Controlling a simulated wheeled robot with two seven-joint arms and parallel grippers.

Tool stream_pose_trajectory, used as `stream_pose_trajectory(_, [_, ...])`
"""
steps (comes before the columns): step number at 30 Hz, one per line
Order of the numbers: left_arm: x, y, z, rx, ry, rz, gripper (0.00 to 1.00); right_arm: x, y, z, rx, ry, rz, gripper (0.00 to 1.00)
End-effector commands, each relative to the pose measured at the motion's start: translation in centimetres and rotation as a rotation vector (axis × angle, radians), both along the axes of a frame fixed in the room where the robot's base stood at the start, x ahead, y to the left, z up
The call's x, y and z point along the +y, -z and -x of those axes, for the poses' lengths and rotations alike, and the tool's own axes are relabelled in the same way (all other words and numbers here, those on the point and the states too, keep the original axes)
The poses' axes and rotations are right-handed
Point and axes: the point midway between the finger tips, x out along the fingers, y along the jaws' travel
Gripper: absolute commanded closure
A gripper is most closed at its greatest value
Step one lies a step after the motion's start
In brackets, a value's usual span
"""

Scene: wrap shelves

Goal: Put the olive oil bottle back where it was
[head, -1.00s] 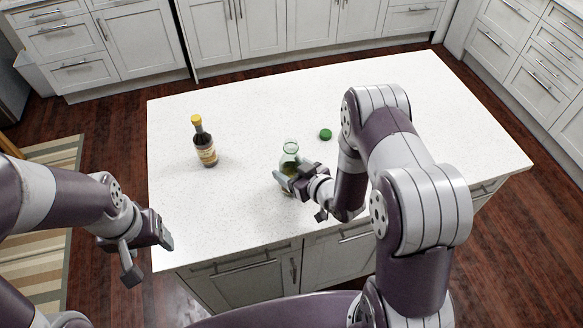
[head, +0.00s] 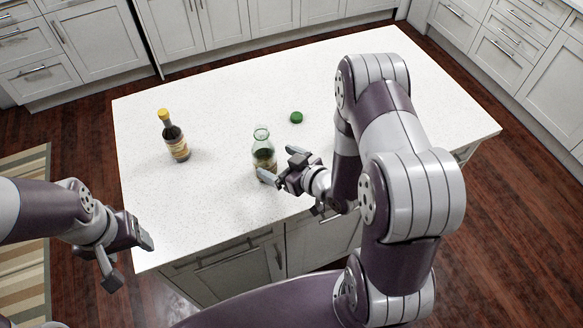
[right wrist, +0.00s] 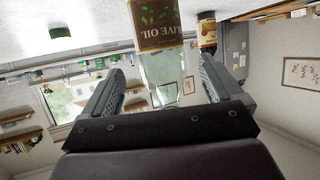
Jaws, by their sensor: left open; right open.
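The olive oil bottle (head: 264,154), green glass without a cap, stands upright on the white island counter (head: 225,100). In the right wrist view, upside down, its "OLIVE OIL" label (right wrist: 160,28) shows ahead of the fingers. My right gripper (head: 284,165) is open and empty just right of the bottle, its fingertips pointing at it; I see no grip on it. The jaws also show in the right wrist view (right wrist: 160,72). My left gripper (head: 128,262) is open and empty off the counter's left front corner.
A dark bottle with a yellow cap (head: 175,138) stands upright to the left on the counter; it also shows in the right wrist view (right wrist: 207,34). A green cap (head: 296,117) lies behind and right of the olive oil bottle. The counter's back right is clear.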

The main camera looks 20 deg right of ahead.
Motion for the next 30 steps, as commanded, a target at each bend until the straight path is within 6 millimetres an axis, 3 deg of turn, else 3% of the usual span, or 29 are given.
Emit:
stream_pose_trajectory(6, [0.0,0.6,0.0,0.000,0.000,0.000,0.34,-1.9,-1.7,3.8,0.000,0.004,0.000,0.07])
stream_pose_trajectory(11, [0.0,0.6,0.0,0.000,0.000,0.000,0.34,-2.6,-2.1,4.5,0.034,0.004,0.035,0.07])
stream_pose_trajectory(15, [0.0,0.6,0.0,0.000,0.000,0.000,0.34,-4.8,-2.3,3.4,0.287,0.081,0.228,0.07])
stream_pose_trajectory(18, [0.0,0.6,0.0,0.000,0.000,0.000,0.34,-5.8,-4.1,4.9,0.539,0.207,0.312,0.07])
stream_pose_trajectory(25, [0.0,0.6,0.0,0.000,0.000,0.000,0.34,-2.7,-8.6,12.5,0.968,0.355,0.254,0.07])
stream_pose_trajectory(30, [0.0,0.6,0.0,0.000,0.000,0.000,0.34,-1.8,-9.3,14.1,1.041,0.364,0.231,0.07])
